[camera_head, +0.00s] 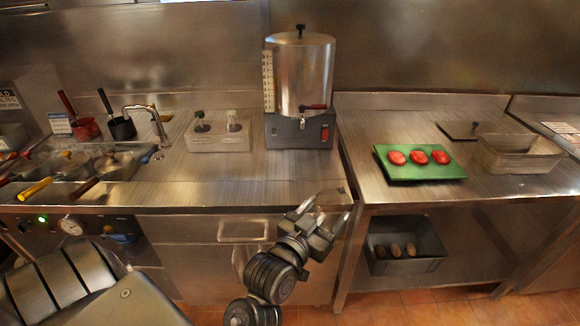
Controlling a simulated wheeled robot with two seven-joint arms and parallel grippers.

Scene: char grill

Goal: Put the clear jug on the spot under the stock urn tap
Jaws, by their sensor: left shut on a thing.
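The stock urn (302,75) is a steel cylinder on a dark grey base at the back of the counter. Its tap (313,107) has a red lever at the front, and no jug stands under it. My left gripper (326,212) is in front of the counter's right end, below and slightly right of the urn. It is shut on a faint see-through thing at its fingertips, which looks like the clear jug (331,197); its outline is hard to make out. My right gripper is not in view.
The counter (215,190) is clear before the urn. A pale holder (218,143) with two dark-filled vessels stands left of it. A green board (420,172) with red items lies on the right table beside a steel pan (518,160). A grey bin (405,262) sits below.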

